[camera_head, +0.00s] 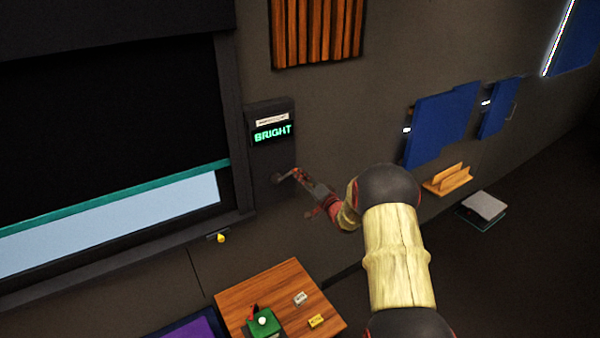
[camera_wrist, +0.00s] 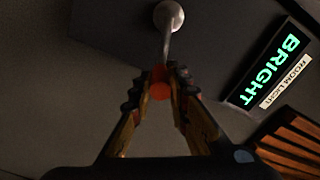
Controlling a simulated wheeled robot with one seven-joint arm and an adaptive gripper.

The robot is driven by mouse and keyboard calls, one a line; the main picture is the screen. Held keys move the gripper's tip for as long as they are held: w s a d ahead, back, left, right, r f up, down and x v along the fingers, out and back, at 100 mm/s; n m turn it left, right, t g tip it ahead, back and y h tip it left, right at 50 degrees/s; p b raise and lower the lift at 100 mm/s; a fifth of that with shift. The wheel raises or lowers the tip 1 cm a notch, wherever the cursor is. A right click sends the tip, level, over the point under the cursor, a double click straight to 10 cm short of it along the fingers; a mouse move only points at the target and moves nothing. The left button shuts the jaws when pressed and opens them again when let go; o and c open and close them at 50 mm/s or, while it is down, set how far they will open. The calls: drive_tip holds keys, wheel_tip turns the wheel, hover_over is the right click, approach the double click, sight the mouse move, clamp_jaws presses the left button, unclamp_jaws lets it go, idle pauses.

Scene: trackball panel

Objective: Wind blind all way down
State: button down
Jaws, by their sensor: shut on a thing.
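The black blind (camera_head: 110,105) covers most of the window at the left in the head view. Its teal bottom bar (camera_head: 120,196) hangs above a strip of bright pane (camera_head: 130,220). A dark control panel (camera_head: 262,170) stands right of the window, with a lit display (camera_head: 272,133) reading BRIGHT. A crank (camera_wrist: 168,28) with a round metal hub and a thin arm sits on the panel's lower part. My gripper (camera_head: 295,176) is at the crank. In the wrist view my gripper (camera_wrist: 160,84) is shut on the crank's orange-red knob (camera_wrist: 160,90), between its two fingertips.
A wooden table (camera_head: 285,280) with a green box (camera_head: 264,322) and small blocks stands below. Wooden slats (camera_head: 317,30) hang above the panel. Blue wall panels (camera_head: 440,125) and a wooden holder (camera_head: 448,179) are at the right. A small yellow object (camera_head: 221,238) hangs below the window.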

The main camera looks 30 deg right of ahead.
wheel_tip(320, 180, down, 8)
drive_tip(key=a+m+p, duration=0.2)
drive_tip(key=m, duration=1.2)
drive_tip(key=shift+a, duration=0.35)
drive_tip(key=shift+f, duration=0.15)
drive_tip(key=c, duration=1.7)
unclamp_jaws()
drive_tip(key=shift+s, duration=0.15)
drive_tip(key=s, duration=1.1)
drive_tip(key=shift+s+d, duration=0.2)
drive_tip(key=shift+s, duration=0.2)
